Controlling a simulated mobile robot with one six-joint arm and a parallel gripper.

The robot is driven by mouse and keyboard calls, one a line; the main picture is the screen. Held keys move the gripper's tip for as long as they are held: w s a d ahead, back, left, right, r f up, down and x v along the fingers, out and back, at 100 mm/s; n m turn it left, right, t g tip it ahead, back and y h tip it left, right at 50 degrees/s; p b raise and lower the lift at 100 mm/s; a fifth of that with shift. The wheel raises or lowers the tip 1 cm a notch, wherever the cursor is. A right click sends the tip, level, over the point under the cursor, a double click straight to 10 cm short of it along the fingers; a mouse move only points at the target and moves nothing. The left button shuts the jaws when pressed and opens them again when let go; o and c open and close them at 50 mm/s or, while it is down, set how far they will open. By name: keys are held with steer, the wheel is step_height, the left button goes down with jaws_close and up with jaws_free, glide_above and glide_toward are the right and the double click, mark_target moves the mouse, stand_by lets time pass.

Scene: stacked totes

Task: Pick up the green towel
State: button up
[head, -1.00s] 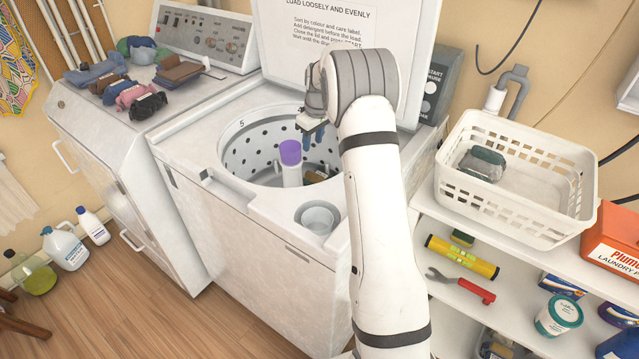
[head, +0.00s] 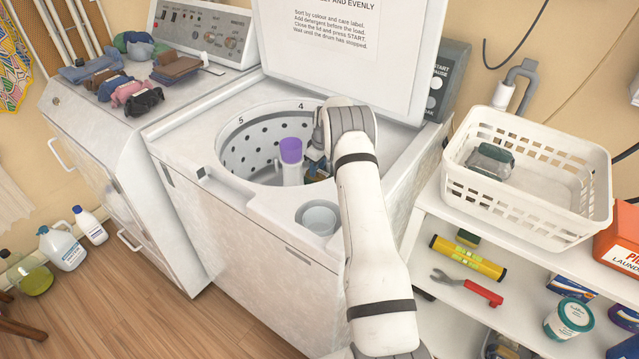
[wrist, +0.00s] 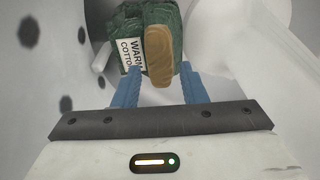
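A dark green towel with a white "WARM COTTON" label and a tan-brown patch (wrist: 142,28) lies in the washer drum, at the top of the wrist view. In the head view it is mostly hidden behind my arm. My gripper (wrist: 160,68) is inside the drum, its two blue fingers apart and pointing at the towel. The fingertips reach the towel's near edge; I cannot tell whether they touch it. In the head view my gripper (head: 318,166) is partly hidden by my own wrist.
A white agitator with a purple cap (head: 291,152) stands in the drum, close beside my gripper. The drum wall (wrist: 60,60) is on the wrist view's left. The raised lid (head: 350,50) is behind. A white basket (head: 540,215) on the right holds a grey-green bundle (head: 490,160).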

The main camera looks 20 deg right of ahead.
mark_target(319, 179)
step_height(319, 179, down, 3)
steer(key=shift+w+a+r, duration=0.1)
steer(key=shift+w, duration=0.05)
jaws_close()
stand_by(0.6)
